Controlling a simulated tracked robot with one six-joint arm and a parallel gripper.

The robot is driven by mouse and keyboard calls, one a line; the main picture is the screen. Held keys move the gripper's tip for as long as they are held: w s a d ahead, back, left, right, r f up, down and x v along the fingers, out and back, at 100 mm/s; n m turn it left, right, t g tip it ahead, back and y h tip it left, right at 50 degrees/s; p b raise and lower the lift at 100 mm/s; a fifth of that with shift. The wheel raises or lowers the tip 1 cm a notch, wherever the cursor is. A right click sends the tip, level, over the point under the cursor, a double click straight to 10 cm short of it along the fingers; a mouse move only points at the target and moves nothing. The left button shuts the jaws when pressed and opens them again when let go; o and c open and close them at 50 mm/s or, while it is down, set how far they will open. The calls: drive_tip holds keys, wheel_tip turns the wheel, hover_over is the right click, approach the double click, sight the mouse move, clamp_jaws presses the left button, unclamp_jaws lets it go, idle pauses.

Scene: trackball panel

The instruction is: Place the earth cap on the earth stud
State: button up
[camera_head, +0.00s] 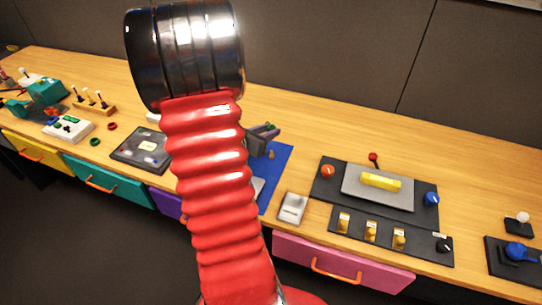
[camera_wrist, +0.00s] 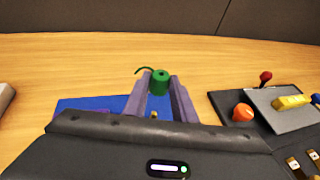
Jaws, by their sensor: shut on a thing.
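My gripper (camera_wrist: 161,92) is shut on a small green cap with a dark hole in its top, the earth cap (camera_wrist: 160,80). A thin curved green lead runs off its left side. In the head view my gripper (camera_head: 264,133) shows behind my red arm, above the blue mat (camera_head: 279,169), with the green cap (camera_head: 271,126) at its tip. A small brass-coloured piece, perhaps the earth stud (camera_wrist: 154,114), shows between the fingers in the wrist view, apart from the cap. A small orange-brown piece (camera_head: 271,154) shows below the gripper in the head view.
A dark panel (camera_head: 327,190) with knobs and a yellow bar stands to the right of the mat. A small grey box (camera_head: 292,207) lies near the front edge. A dark panel (camera_head: 128,150) lies left of my arm. The wood behind the mat is clear.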

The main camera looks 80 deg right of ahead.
sight(271, 151)
drive_tip(key=shift+f, duration=0.1)
drive_tip(key=shift+f, duration=2.8)
drive_tip(key=shift+f, duration=2.1)
drive_tip(key=o, duration=1)
drive_tip(key=v, duration=1.2)
